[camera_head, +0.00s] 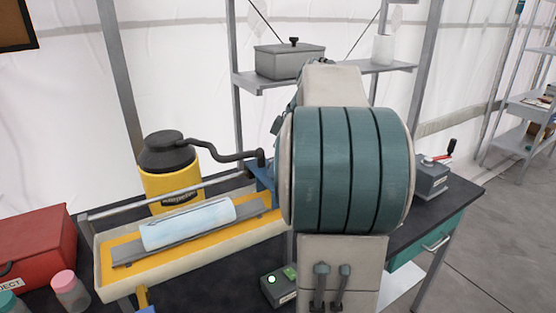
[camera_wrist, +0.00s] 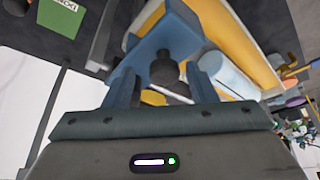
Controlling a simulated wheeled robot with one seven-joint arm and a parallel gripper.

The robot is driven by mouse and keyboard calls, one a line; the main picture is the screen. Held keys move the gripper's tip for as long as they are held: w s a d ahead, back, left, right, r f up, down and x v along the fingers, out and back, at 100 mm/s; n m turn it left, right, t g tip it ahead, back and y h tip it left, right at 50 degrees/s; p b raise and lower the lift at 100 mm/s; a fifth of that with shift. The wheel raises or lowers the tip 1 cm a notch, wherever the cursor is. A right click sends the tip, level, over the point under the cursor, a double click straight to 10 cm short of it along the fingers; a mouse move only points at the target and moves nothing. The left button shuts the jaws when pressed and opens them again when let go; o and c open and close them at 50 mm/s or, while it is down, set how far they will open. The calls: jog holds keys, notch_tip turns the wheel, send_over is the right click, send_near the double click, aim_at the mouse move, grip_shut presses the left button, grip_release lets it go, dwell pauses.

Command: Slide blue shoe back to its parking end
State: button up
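The blue shoe (camera_head: 264,174) sits at the right end of the metal rail (camera_head: 135,205), above the yellow-lined tray (camera_head: 98,270). In the wrist view the shoe (camera_wrist: 165,35) lies just ahead of my gripper (camera_wrist: 163,82). The two fingers are apart, with a dark round knob (camera_wrist: 163,70) between them and gaps on both sides. I cannot tell whether either finger touches the shoe.
A pale blue roll (camera_head: 188,223) lies on a grey strip in the tray. A yellow canister (camera_head: 172,185) stands behind the rail. A red box (camera_head: 35,248) and a pink-capped jar (camera_head: 70,290) are at left. A green-topped switch box (camera_head: 279,287) stands in front.

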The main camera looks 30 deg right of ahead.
jog(key=v, duration=1.3)
jog(key=shift+s+r+p, duration=0.2)
jog(key=shift+r+p, duration=0.15)
jog(key=shift+p, duration=0.05)
jog(key=shift+d, duration=0.1)
jog(key=s+a+f+m+h, duration=0.1)
jog(key=s+a+f+m, duration=0.15)
jog(key=a+f, duration=0.45)
jog(key=s+a+f+m, duration=0.25)
jog(key=a+f, duration=0.25)
jog(key=a, duration=0.4)
jog(key=s+a+f+m+h, duration=0.1)
jog(key=s+a+f, duration=0.2)
jog(key=f, duration=0.3)
jog(key=s+a+f+m+h, duration=0.1)
jog(key=s+a+f+m, duration=0.1)
jog(key=s+a+f, duration=0.2)
notch_tip(320, 180, down, 3)
jog(key=shift+s+a+r+m, duration=0.1)
jog(key=shift+s+a+m, duration=0.2)
jog(key=shift+s, duration=0.6)
